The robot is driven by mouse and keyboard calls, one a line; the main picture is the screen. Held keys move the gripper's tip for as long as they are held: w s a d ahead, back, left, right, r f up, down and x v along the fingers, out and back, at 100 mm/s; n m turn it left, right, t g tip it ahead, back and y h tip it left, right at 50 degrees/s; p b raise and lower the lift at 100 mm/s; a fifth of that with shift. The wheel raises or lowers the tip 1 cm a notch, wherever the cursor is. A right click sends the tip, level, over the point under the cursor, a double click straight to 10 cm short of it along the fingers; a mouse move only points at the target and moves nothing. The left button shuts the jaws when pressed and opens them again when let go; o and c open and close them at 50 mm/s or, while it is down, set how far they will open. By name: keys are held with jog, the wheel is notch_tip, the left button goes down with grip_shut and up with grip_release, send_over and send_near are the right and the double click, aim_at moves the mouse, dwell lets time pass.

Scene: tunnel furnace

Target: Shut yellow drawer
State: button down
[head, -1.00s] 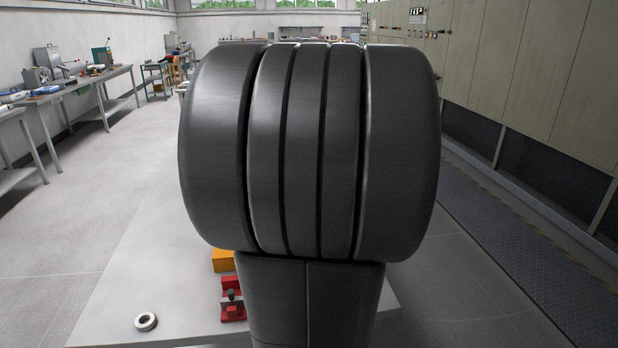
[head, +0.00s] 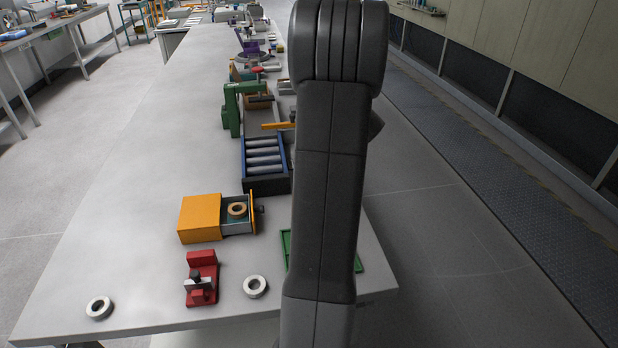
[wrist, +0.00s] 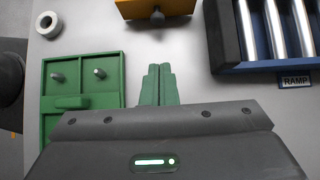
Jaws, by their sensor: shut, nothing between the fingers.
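The yellow drawer unit (head: 200,218) stands on the near part of the table in the head view. Its drawer (head: 239,229) is pulled out to the right, with a tan ring (head: 237,209) inside. In the wrist view the drawer's yellow front (wrist: 175,8) and dark knob (wrist: 157,17) show at the top edge. My gripper (wrist: 158,70) has green fingers that are shut together and empty. They point toward the knob with a clear gap between. In the head view my arm hides the gripper.
A blue roller ramp (wrist: 272,35) stands right of the drawer front in the wrist view. A green tray (wrist: 58,95) with pegs lies left of my fingers, near a metal ring (wrist: 48,25). A red fixture (head: 201,275) and another ring (head: 99,307) are near the table's front.

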aim_at(243, 207)
jog(key=x, duration=0.5)
jog(key=shift+s+a, duration=0.1)
jog(key=shift+a, duration=0.25)
jog(key=shift+s+a, duration=0.25)
jog(key=shift+a, duration=0.85)
jog(key=shift+s+a+f, duration=0.1)
jog(key=shift+a+f, duration=0.05)
jog(key=shift+a, duration=0.35)
jog(key=a, duration=0.2)
jog(key=s+a+p, duration=0.1)
jog(key=a, duration=0.2)
jog(key=a+p, duration=0.1)
jog(key=a, duration=0.2)
jog(key=shift+s, duration=0.3)
